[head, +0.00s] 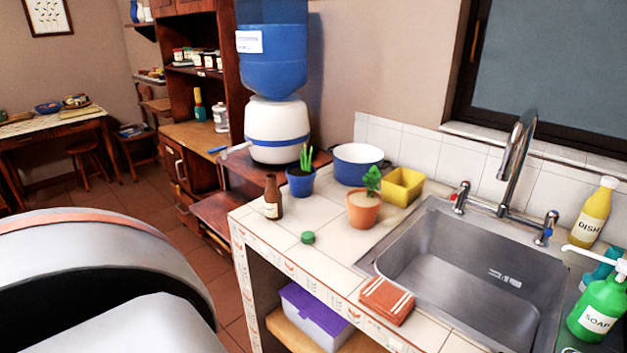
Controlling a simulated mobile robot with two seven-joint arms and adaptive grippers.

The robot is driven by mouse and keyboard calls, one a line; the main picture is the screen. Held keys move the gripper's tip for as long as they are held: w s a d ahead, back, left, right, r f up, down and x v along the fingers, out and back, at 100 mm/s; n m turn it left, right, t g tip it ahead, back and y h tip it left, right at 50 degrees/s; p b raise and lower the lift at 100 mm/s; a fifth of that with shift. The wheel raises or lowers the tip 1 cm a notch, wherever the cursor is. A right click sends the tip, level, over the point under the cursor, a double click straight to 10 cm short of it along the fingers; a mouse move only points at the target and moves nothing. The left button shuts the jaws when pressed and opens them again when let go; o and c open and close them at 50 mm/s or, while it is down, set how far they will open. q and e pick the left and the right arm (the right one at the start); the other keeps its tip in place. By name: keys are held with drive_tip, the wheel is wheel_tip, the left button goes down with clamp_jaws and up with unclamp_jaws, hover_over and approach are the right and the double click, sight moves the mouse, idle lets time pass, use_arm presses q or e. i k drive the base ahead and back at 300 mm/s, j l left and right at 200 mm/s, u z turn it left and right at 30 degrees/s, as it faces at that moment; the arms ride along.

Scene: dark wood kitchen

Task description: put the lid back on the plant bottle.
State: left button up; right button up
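A small brown bottle (273,200) with a pale label stands upright near the left edge of the tiled counter. Its neck top shows no lid on it. A green round lid (308,238) lies on the tiles in front of the bottle and to its right, apart from it. Neither of my grippers shows in the head view. A large grey and white part at the lower left seems to be mine.
A terracotta pot with a plant (363,210), a blue pot with a plant (300,181), a blue basin (356,165) and a yellow container (402,187) stand behind. A folded cloth (387,300) lies by the sink (450,262). Tiles around the lid are clear.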

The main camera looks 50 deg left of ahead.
sight(273, 200)
drive_tip(key=u, duration=1.75)
